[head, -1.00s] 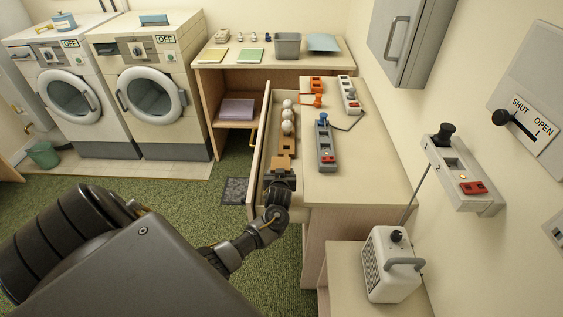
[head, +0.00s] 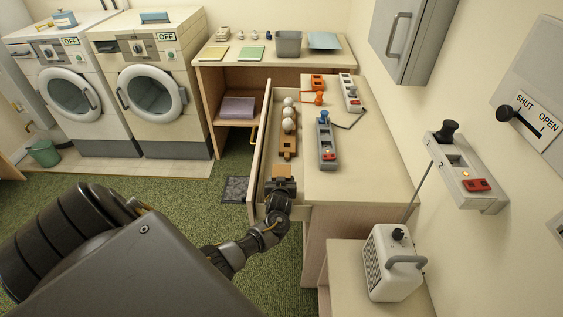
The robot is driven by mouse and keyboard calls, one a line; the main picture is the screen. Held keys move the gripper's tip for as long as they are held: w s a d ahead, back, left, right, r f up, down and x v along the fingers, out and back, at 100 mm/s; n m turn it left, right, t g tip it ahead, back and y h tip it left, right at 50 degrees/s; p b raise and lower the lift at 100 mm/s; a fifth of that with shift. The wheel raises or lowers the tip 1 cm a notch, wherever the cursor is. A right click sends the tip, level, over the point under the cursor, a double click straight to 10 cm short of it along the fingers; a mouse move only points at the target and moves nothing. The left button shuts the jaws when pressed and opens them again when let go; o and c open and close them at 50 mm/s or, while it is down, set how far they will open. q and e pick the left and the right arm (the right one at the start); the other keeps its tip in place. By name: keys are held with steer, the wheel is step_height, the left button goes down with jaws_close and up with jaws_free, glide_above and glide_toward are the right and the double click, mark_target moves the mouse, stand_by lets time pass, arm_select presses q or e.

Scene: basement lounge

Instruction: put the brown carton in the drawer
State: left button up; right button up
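The brown carton (head: 282,171) is at the near end of the open drawer (head: 254,165), just beyond my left gripper (head: 281,180). Only the carton's far part shows; the gripper hides the rest. The gripper appears shut on it, though the fingertips are hard to see. Whether the carton touches the drawer floor cannot be told. The drawer sticks out from the left side of the long counter (head: 350,187). My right gripper is not in view.
In the drawer, beyond the carton, are a brown wooden piece (head: 287,146) and several white balls (head: 288,113). A grey switch box with a blue knob (head: 326,145) stands on the counter close to the drawer. A white heater (head: 392,265) is at the near right.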

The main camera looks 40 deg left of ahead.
arm_select(q)
steer(key=o, duration=1)
steer(key=shift+o, duration=0.2)
steer(key=shift+r+p, duration=0.35)
steer(key=v, duration=1.2)
steer(key=shift+r, duration=0.25)
steer(key=shift+d+f, duration=0.1)
